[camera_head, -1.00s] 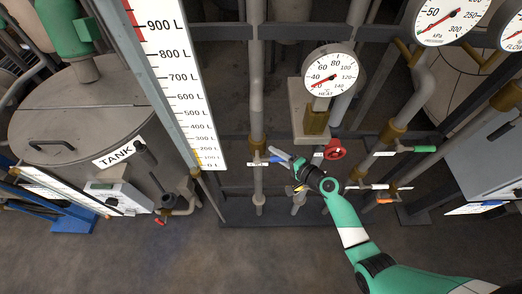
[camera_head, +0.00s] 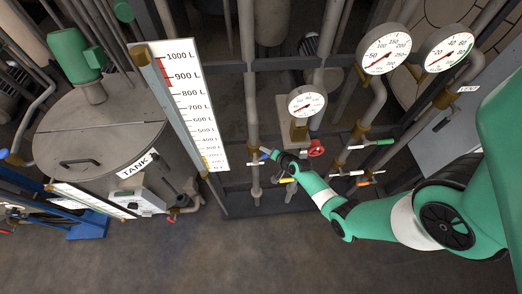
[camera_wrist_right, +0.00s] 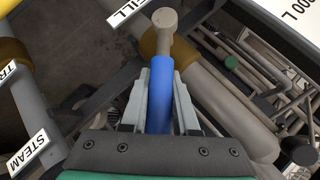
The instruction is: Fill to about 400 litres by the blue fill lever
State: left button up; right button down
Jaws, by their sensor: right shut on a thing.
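The blue fill lever (camera_wrist_right: 161,90) runs between the two fingers of my right gripper (camera_wrist_right: 159,100) in the right wrist view. The fingers are shut on its blue sleeve, and a pale knob end sticks out beyond them. A FILL label (camera_wrist_right: 127,14) is next to it. In the head view my right gripper (camera_head: 275,155) is at the lever (camera_head: 264,150), which is mostly hidden. The white level scale (camera_head: 192,105) reads up to 1000 L, with a red band near 900 L and a yellow strip low down. My left gripper is not in view.
The TANK (camera_head: 95,125) stands at left. A red handwheel (camera_head: 316,148), a green lever (camera_head: 384,141) and an orange lever (camera_head: 364,183) are right of my gripper. Round gauges (camera_head: 384,48) sit above. STEAM (camera_wrist_right: 28,152) labels a nearby pipe. The floor in front is clear.

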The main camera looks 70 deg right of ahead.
dwell(0.3)
jog(key=c, duration=0.7)
grip_release()
jog(key=shift+r, duration=0.1)
jog(key=p+v, duration=0.3)
jog(key=v, duration=0.8)
jog(key=shift+s+a+r, duration=0.1)
jog(key=shift+s+a, duration=0.1)
